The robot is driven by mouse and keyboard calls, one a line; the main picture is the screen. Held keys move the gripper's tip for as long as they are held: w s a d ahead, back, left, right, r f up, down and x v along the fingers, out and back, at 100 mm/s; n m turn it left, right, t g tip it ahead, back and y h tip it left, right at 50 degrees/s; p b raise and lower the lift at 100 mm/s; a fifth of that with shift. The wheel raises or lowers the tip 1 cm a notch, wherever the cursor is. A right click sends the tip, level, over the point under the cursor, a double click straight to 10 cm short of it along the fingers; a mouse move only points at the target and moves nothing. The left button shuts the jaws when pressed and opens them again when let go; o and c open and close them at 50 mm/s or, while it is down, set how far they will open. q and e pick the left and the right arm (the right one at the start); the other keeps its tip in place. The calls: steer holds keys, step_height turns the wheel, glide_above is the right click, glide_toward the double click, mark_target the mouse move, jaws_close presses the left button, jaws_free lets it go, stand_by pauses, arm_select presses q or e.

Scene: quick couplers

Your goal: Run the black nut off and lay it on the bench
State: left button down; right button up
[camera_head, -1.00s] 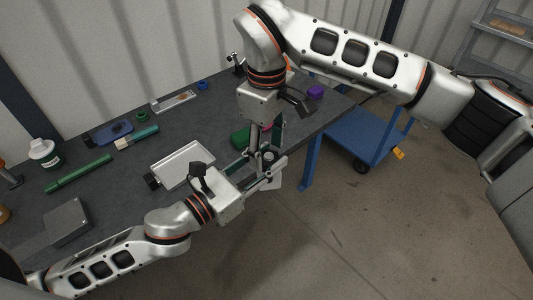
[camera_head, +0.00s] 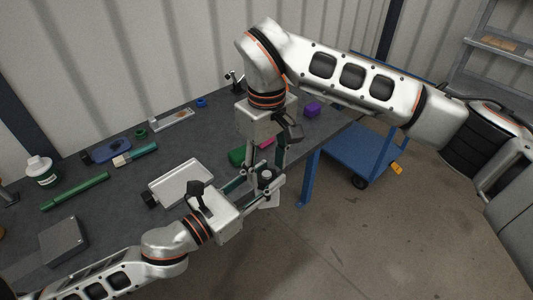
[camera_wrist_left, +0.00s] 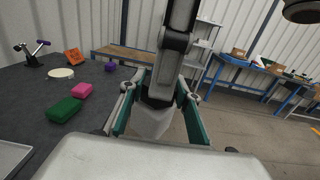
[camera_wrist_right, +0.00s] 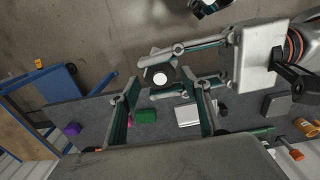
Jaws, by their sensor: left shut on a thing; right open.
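My left gripper (camera_head: 264,182) is shut on a grey fitting (camera_wrist_left: 150,122), held in the air off the bench's front edge. A dark round piece, seemingly the black nut (camera_head: 266,173), sits at the top of the held fitting. In the right wrist view a pale round end (camera_wrist_right: 159,79) shows with dark material around it. My right gripper (camera_head: 266,162) points down over it from above, open, its fingers (camera_wrist_right: 163,112) on either side. I cannot tell whether a finger touches the nut. The bench (camera_head: 110,185) is dark grey.
A silver tray (camera_head: 182,180), a green block (camera_head: 237,157), a pink block (camera_wrist_left: 82,90) and a purple block (camera_head: 312,109) lie on the bench. A grey box (camera_head: 63,240) and green rod (camera_head: 75,191) are at the left. A blue cart (camera_head: 355,150) stands right. Bare bench shows between objects.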

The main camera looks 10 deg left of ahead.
steer(key=shift+f, duration=1.25)
steer(key=c, duration=1.2)
steer(key=shift+o, duration=0.4)
steer(key=n, duration=0.3)
steer(key=shift+n, duration=0.3)
steer(key=o, duration=1.2)
steer(key=shift+r, duration=0.1)
steer(key=shift+r, duration=2.2)
